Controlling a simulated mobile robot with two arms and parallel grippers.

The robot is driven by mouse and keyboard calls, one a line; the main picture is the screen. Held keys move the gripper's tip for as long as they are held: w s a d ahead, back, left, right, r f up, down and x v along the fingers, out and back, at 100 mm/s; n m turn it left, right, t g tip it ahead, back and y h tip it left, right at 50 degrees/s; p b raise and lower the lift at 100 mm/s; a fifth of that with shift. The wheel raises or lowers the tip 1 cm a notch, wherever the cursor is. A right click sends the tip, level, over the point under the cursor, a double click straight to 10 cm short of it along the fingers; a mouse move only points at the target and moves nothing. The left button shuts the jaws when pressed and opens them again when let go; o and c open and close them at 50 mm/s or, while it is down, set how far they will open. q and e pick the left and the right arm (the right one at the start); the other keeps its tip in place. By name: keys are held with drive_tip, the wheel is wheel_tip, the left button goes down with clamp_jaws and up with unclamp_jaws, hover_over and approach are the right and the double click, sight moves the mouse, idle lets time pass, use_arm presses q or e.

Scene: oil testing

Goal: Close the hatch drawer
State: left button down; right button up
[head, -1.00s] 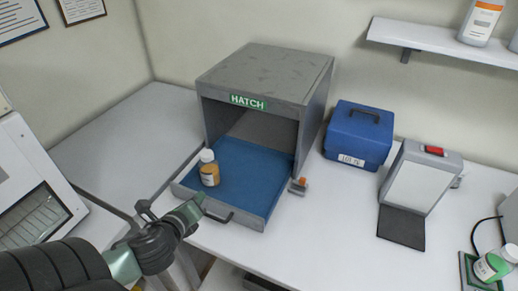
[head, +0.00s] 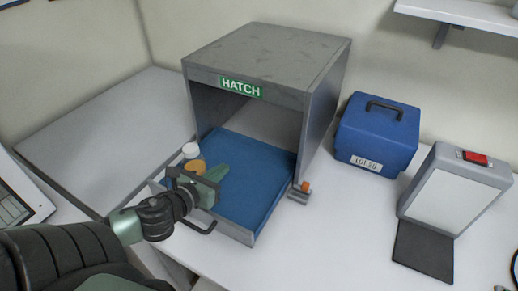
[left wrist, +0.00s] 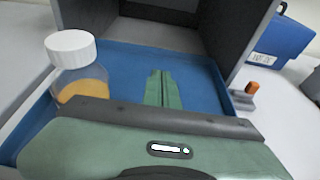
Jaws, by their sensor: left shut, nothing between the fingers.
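The grey hatch (head: 265,55) stands on the table with its front open. Its blue-lined drawer (head: 258,180) is pulled out toward me, with a dark handle (head: 203,226) on the front edge. A bottle with a white cap (head: 190,150) and amber contents stands on the drawer's left side, partly hidden by my gripper in the head view. My left gripper (head: 220,172) is shut and empty, over the front of the drawer to the right of the bottle. Its closed fingers also show in the left wrist view (left wrist: 161,90). My right gripper is not in view.
A small block with an orange top (head: 303,188) sits just right of the drawer. A blue case (head: 377,134) and a grey stand with a red switch (head: 455,190) are farther right. The table left of the hatch (head: 90,130) is clear.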

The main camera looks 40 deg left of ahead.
sight(260, 143)
use_arm(q)
drive_tip(key=shift+w+f, duration=0.4)
drive_tip(key=shift+f, duration=0.05)
drive_tip(key=shift+w+a, duration=0.1)
drive_tip(key=shift+w, duration=0.55)
drive_tip(key=p+x, duration=0.1)
drive_tip(key=x, duration=1.7)
drive_tip(key=shift+w+f+p, duration=0.15)
drive_tip(key=shift+w+p, duration=0.05)
drive_tip(key=shift+p, duration=0.15)
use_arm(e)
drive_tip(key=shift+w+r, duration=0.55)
